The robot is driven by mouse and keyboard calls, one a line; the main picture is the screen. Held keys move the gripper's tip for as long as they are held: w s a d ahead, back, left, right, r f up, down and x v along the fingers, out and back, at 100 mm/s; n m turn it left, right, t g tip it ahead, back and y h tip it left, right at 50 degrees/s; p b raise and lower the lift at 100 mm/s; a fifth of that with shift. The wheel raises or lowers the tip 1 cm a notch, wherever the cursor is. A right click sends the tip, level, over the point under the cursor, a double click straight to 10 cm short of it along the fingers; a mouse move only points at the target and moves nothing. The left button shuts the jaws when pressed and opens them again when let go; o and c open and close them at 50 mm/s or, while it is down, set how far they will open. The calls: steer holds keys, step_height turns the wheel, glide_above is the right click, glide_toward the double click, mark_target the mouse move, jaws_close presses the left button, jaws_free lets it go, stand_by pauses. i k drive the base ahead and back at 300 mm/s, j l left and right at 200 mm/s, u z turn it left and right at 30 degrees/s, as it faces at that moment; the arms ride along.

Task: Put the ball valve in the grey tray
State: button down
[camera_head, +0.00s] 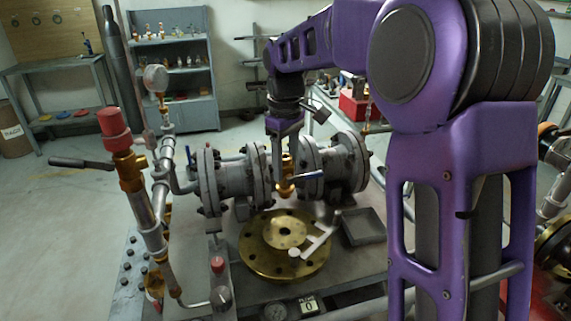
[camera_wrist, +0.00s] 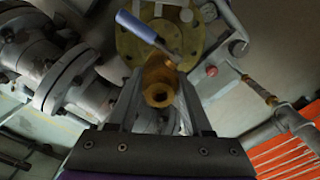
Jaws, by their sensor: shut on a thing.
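My gripper (camera_head: 280,166) points down into the gap between the flanges. In the wrist view its two fingers are shut on the valve body, one on each side. The grey tray (camera_head: 363,240) lies on the bench to the right of the brass disc and looks empty.
Grey flanged pipes (camera_head: 228,172) and (camera_head: 340,163) stand close on both sides of my gripper. A brass disc (camera_head: 265,255) lies in front, with a pale T-shaped tool (camera_head: 315,243) over it. A pipe with a red cap (camera_head: 115,125) rises at left.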

mark_target(354, 228)
steer(key=l+u, duration=0.4)
steer(key=l, duration=0.85)
